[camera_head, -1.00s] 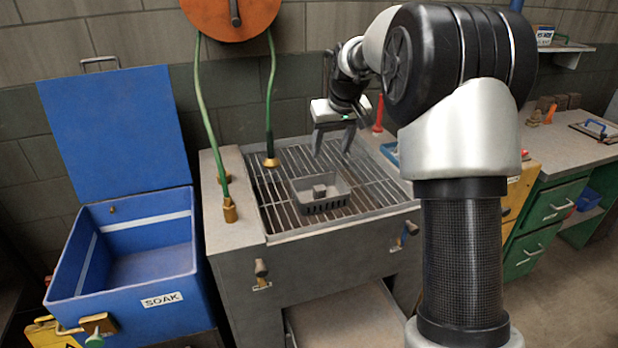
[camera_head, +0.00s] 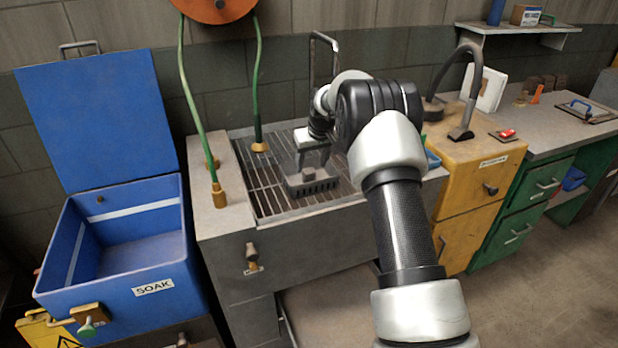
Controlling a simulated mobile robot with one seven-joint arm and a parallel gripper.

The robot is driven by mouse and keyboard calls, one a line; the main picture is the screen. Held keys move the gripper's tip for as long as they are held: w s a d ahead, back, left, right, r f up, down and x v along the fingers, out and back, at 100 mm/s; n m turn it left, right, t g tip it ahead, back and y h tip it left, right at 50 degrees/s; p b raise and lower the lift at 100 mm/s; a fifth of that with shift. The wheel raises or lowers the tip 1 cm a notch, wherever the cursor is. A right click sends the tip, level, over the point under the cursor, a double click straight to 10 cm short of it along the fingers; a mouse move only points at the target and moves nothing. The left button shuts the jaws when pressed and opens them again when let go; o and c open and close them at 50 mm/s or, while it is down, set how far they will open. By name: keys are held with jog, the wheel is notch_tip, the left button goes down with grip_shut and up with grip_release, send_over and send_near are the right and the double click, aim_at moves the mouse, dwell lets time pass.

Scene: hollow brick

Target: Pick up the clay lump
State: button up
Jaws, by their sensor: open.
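A small grey-brown block, which looks like the clay lump (camera_head: 309,176), sits in a dark grey slotted basket (camera_head: 312,187) on the metal grate of the sink bench (camera_head: 270,182). My gripper (camera_head: 311,168) is open, pointing down, with its fingers at the basket, one towards each side of the lump. I cannot tell whether the fingers touch the lump. My arm stands in front of the bench's right part and hides some of it.
An open blue bin marked SOAK (camera_head: 130,240) stands at the left. Green hoses (camera_head: 188,110) hang over the bench's left side. A yellow cabinet (camera_head: 465,170) with a black curved lamp-like arm (camera_head: 470,75) and a green-drawered workbench (camera_head: 525,205) stand at the right.

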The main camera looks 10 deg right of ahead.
aim_at(309, 170)
jog(key=x, duration=0.5)
jog(key=shift+w+f, duration=0.25)
jog(key=shift+c, duration=0.3)
jog(key=c, duration=1.1)
jog(key=shift+r, duration=0.15)
jog(key=shift+c, duration=0.2)
